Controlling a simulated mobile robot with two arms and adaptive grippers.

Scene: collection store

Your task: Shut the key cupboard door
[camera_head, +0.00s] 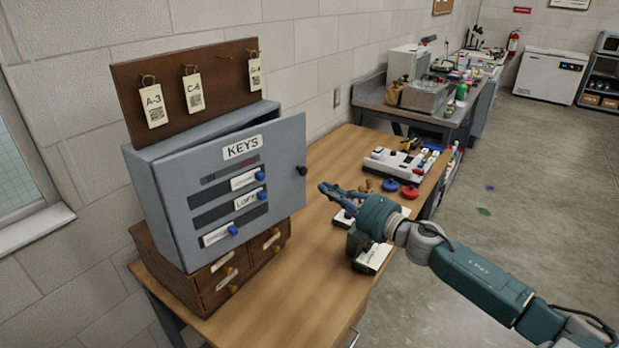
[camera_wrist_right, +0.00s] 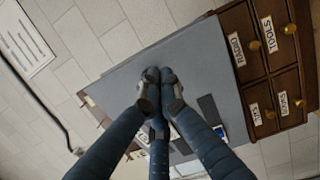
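The grey key cupboard (camera_head: 150,195) stands on a small wooden drawer unit. Its door (camera_head: 270,145), labelled KEYS, is ajar, with a dark gap along the top towards the right. The door's black knob (camera_head: 303,171) is at its right edge. My right gripper (camera_head: 324,189) is to the right of the knob and a little lower, and looks apart from the door. In the right wrist view its fingers (camera_wrist_right: 159,76) are together at the tips with nothing visible between them. The door's grey face (camera_wrist_right: 190,62) lies beyond them. My left gripper is not in view.
The drawer unit (camera_head: 215,288) sits below the cupboard. A wooden key board (camera_head: 222,72) with several hanging tags is above it. A white tray of tools (camera_head: 385,160) and red and blue round items lie on the wooden table (camera_head: 300,300). Small boxes lie under my right arm.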

